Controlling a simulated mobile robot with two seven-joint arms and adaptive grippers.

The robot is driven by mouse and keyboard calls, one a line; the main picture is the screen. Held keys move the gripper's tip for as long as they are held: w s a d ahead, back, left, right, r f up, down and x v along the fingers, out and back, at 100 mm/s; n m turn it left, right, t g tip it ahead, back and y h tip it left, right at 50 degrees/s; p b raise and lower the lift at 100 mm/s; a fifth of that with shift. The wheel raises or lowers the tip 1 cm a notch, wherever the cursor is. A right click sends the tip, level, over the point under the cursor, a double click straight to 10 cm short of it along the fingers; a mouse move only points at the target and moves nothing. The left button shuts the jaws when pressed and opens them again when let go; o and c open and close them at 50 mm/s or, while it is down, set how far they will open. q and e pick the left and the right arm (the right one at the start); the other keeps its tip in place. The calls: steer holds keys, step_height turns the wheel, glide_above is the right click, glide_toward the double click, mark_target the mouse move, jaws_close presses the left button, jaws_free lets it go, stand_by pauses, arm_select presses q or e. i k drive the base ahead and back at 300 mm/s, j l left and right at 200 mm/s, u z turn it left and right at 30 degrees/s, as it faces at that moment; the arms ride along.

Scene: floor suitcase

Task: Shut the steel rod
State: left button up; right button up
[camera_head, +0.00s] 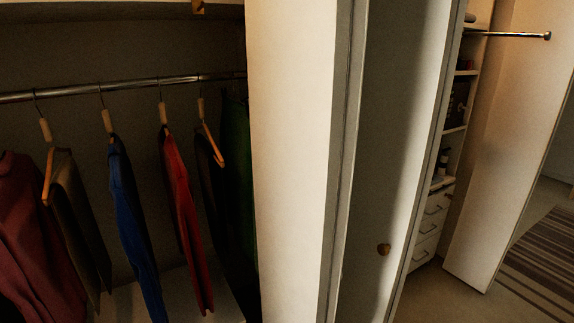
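A short steel rod (515,35) sticks out horizontally at the upper right, with a round knob at its right end. Its left end meets the shelf unit near the white panel (520,150). A longer steel rod (130,86) runs across the closet on the left with clothes hanging from it. I cannot tell which of the two the task names. Neither of my grippers shows in the head view.
Several garments (187,225) hang at left. Floor and a striped rug (545,255) show at lower right.

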mark_target(546, 37)
steer(key=z, duration=1.3)
steer(key=i+l+z, duration=0.15)
steer(key=i, duration=0.75)
steer(key=i+l+z, duration=0.2)
steer(key=i, duration=0.7)
